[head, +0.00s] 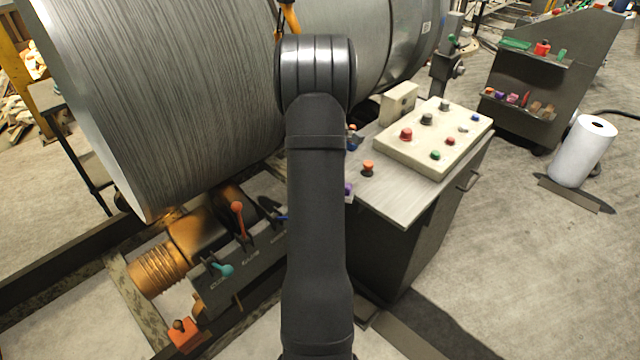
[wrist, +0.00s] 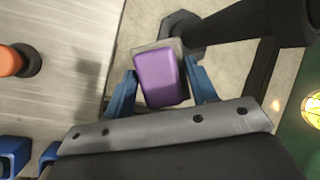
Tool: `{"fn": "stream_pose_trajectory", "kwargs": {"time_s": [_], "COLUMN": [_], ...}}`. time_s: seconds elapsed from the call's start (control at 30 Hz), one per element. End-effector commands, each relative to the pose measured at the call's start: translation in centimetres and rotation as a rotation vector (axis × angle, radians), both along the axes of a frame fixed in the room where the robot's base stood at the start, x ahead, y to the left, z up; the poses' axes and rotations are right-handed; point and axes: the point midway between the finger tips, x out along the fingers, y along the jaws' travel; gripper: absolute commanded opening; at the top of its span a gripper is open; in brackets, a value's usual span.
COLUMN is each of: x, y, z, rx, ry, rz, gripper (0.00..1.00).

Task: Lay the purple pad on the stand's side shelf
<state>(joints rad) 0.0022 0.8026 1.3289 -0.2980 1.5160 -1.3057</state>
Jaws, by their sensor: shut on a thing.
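My gripper (wrist: 162,88) is shut on the purple pad (wrist: 160,78) in the wrist view, with one blue finger on each side of it. A greyish edge shows around the pad's far end; I cannot tell what it belongs to. In the head view my arm hides most of the gripper, and a small purple patch (head: 348,190) shows at the left edge of the console top (head: 400,205). A dark stand (head: 530,100) at the upper right has shelves holding several small coloured things. I cannot tell for sure which shelf is the stand's side shelf.
An orange knob (head: 368,168) stands on the console top, and it also shows in the wrist view (wrist: 12,62). A button panel (head: 435,137) lies behind it. A large metal coil (head: 160,90) fills the left. A white roll (head: 583,150) stands on the floor at right.

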Motion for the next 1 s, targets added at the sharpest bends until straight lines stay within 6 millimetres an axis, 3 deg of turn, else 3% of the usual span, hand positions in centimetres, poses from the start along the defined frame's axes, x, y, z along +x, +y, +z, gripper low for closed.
{"fn": "stream_pose_trajectory", "kwargs": {"time_s": [0.3, 0.6, 0.8, 1.0], "x": [0.5, 1.8, 2.4, 2.8], "y": [-7.8, -14.6, -17.1, -18.3], "z": [1.6, 4.6, 6.2, 7.0], "rx": [0.004, 0.067, 0.104, 0.124], "ry": [-0.206, -0.35, -0.397, -0.415], "rz": [0.522, 0.852, 0.965, 1.02], "gripper": [0.31, 0.31, 0.31, 0.31]}}
